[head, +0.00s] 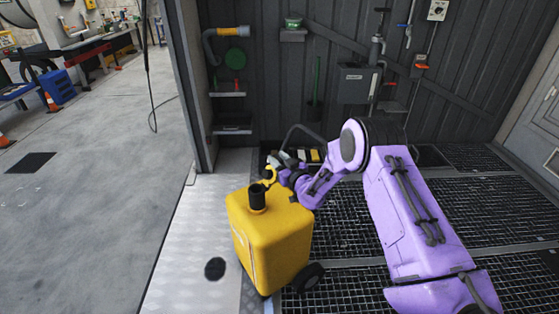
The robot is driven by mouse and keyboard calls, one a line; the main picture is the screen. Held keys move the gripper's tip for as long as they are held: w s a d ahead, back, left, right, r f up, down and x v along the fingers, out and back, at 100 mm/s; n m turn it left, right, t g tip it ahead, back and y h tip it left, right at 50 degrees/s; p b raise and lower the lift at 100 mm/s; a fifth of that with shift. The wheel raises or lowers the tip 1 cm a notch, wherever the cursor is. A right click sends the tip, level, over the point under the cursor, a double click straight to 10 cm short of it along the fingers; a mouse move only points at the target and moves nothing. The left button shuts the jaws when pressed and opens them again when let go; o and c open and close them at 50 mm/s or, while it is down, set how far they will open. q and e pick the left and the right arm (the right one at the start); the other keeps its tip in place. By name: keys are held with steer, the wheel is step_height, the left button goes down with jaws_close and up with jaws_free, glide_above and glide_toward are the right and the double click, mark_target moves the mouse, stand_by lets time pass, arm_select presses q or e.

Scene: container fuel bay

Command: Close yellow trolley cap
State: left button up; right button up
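The yellow trolley (272,238) stands upright in the middle of the head view. A black filler neck (257,199) rises from its top. A small yellow part (269,175), which looks like the cap, is raised above and behind the neck, apart from the neck's rim. My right gripper (275,169) is just above the trolley's top, at this yellow part. The fingers are small and partly hidden, so I cannot tell whether they grip it. My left gripper is not in view.
A grey wall post (197,90) stands behind and left of the trolley. A grey wall box (355,85) and pipes are on the back wall. Dark grating (480,200) covers the floor at right. A black round spot (215,268) lies left of the trolley. The concrete floor at left is mostly clear.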

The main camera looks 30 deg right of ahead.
jaws_close()
steer(key=shift+a+r+n, duration=0.1)
steer(key=shift+a+n, duration=0.1)
steer(key=shift+n, duration=0.2)
